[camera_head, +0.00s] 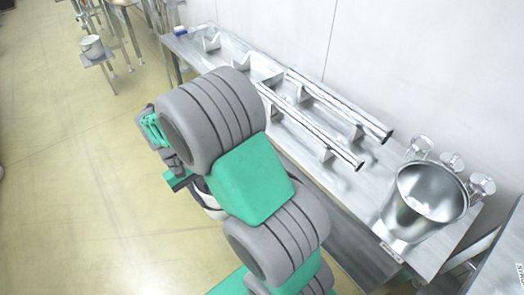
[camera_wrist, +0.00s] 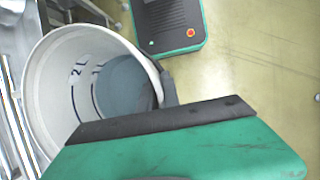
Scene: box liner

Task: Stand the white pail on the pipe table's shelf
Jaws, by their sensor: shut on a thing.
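The white pail (camera_wrist: 55,75) has volume marks inside and shows its open mouth in the wrist view. My gripper (camera_wrist: 165,105) is shut on the pail's rim at its right side. In the head view my arm hides most of the pail, and only a pale sliver (camera_head: 213,213) shows beside the green link. My gripper (camera_head: 178,180) is partly hidden there too, over the floor left of the pipe table (camera_head: 350,190). A lower grey surface (camera_head: 358,255), seemingly the table's shelf, shows under the top's front edge, mostly hidden by the arm.
Long metal pipes (camera_head: 335,108) rest in V-blocks on the tabletop. A steel bucket (camera_head: 400,215) stands at its right end beside several metal knobs. A second pail (camera_head: 92,47) stands on a small stand at upper left. The floor (camera_head: 60,170) to the left is clear.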

